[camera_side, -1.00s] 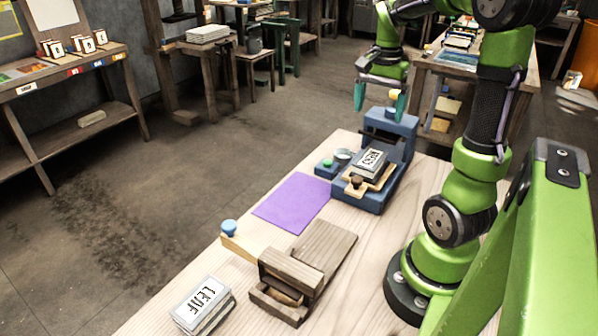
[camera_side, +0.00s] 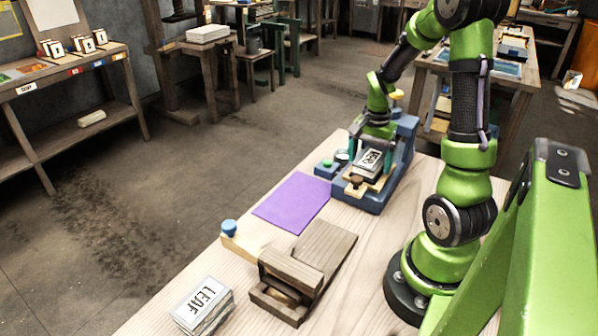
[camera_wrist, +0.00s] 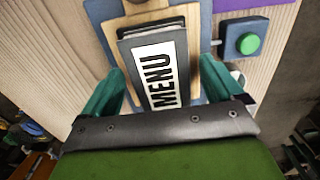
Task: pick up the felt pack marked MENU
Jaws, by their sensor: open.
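The felt pack marked MENU (camera_side: 371,161) is a dark grey block with a white label. It lies on a light wooden board on the blue press (camera_side: 376,199). In the wrist view the MENU pack (camera_wrist: 158,75) lies between my two teal fingers, with its label facing the camera. My gripper (camera_wrist: 165,95) is open, with one finger on each side of the pack. In the side view my gripper (camera_side: 372,158) is low over the press, around the back of the pack. I cannot tell whether the fingers touch it.
A purple mat (camera_side: 291,202) lies left of the press. A wooden hinged block (camera_side: 290,275), a blue knob (camera_side: 229,227) and a pack marked LEAF (camera_side: 203,305) are nearer on the table.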

